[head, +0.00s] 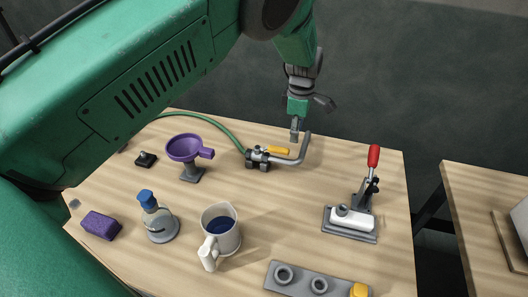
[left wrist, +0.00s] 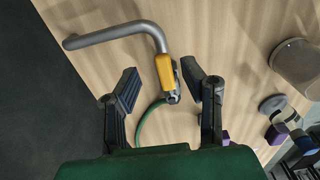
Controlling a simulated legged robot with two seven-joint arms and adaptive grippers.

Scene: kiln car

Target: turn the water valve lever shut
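The water valve (head: 259,161) is a dark fitting on the wooden table, with a grey bent spout pipe (head: 304,150) running right and curving up. Its yellow lever (head: 278,150) lies roughly in line with the pipe. My left gripper (head: 306,120) is above and behind the spout, apart from the lever. In the left wrist view the gripper (left wrist: 160,78) is open and empty, its two dark fingers spread to either side of the yellow lever (left wrist: 164,70), with no contact visible. The grey pipe (left wrist: 110,35) shows beyond the fingers. My right gripper is not in view.
A green hose (head: 205,120) runs left from the valve. A purple funnel (head: 185,149) on a stand is left of it. A bottle (head: 158,220), a pitcher (head: 222,230), a purple sponge (head: 101,225) and a red-handled clamp (head: 373,157) stand nearer.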

